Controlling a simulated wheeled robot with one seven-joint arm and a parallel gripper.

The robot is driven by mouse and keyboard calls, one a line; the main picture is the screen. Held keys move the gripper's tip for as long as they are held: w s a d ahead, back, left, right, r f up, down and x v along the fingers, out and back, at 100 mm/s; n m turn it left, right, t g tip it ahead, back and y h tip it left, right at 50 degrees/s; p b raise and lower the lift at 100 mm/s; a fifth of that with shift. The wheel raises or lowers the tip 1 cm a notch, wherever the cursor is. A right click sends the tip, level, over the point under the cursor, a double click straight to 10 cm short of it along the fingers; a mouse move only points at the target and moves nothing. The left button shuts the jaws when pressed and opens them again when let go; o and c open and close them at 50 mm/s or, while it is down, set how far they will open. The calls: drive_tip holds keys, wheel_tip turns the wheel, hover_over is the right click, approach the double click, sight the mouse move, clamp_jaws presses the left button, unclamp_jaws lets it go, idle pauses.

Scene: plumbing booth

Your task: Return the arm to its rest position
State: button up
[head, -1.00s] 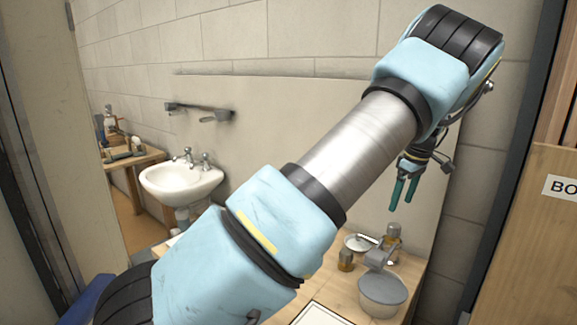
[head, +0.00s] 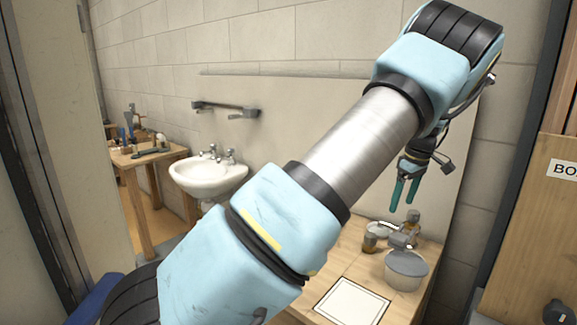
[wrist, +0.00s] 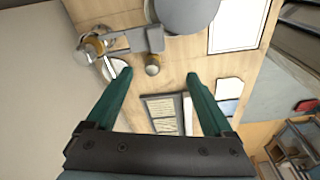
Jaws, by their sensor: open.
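My arm reaches from the lower left up to the upper right of the head view and bends down at its far end. My gripper (head: 405,194) hangs from it with green fingers pointing down, above the wooden bench (head: 345,268). In the wrist view my gripper (wrist: 158,82) shows its two fingers spread wide, with nothing between them. The bench top lies below the fingers. My arm hides part of the bench and the wall behind it.
On the bench are a grey-lidded tub (head: 405,268), small brass-coloured fittings (head: 370,240) and a white sheet (head: 350,302). A white sink (head: 208,175) hangs at the left wall, beside another wooden table (head: 145,158). A wooden panel (head: 540,230) stands close at the right.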

drive_tip(key=s+a+r+m+h, duration=0.1)
drive_tip(key=s+a, duration=0.1)
drive_tip(key=a, duration=1.1)
drive_tip(key=s+a+r+m, duration=0.1)
drive_tip(key=s+a+m, duration=0.1)
drive_tip(key=a, duration=1.1)
drive_tip(key=s+a+m, duration=0.5)
drive_tip(key=s+a, duration=0.7)
drive_tip(key=s, duration=0.3)
drive_tip(key=shift+a+f, duration=0.15)
drive_tip(key=shift+f, duration=0.15)
